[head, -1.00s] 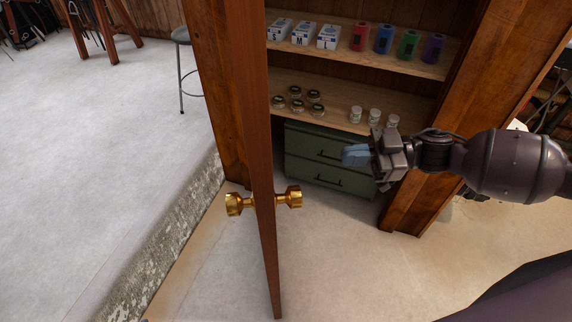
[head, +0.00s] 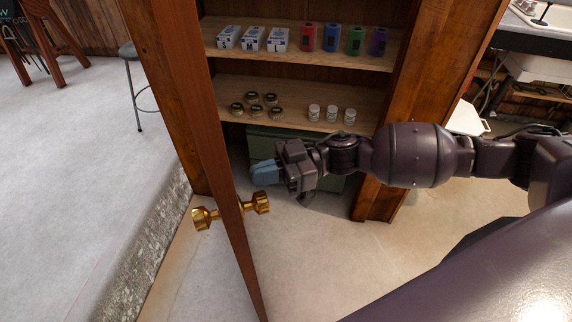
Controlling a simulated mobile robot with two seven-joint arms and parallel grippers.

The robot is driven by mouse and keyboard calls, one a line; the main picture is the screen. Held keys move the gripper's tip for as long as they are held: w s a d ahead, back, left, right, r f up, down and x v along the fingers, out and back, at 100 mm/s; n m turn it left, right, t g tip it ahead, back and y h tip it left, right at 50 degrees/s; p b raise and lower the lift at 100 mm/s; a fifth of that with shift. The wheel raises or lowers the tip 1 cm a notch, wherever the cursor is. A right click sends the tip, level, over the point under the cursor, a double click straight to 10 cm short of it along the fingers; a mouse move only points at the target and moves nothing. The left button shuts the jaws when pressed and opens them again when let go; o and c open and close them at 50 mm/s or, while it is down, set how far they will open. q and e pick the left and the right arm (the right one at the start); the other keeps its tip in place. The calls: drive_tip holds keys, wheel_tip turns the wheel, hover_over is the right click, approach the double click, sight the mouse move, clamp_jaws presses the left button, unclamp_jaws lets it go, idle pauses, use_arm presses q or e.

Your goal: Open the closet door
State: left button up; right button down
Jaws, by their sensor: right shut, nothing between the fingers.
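The closet door (head: 217,165) is a reddish-brown wooden panel seen nearly edge-on, standing open at the left of the closet. A brass knob (head: 203,219) sticks out on its left face and another brass knob (head: 262,201) on its right face. My right gripper (head: 254,174) reaches in from the right, in front of the closet opening. Its blue fingers are together and empty, just above and beside the right-hand knob; I cannot tell whether they touch the door. My left gripper is not in view.
Inside the closet, an upper shelf (head: 300,57) holds boxes and coloured containers, and a lower shelf (head: 290,103) holds jars. A green drawer unit (head: 330,181) stands below, partly hidden by my arm. A stool (head: 133,85) is at the left, with clear floor around.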

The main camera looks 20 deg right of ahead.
drive_tip(key=shift+w+a, duration=0.15)
drive_tip(key=shift+a, duration=1.3)
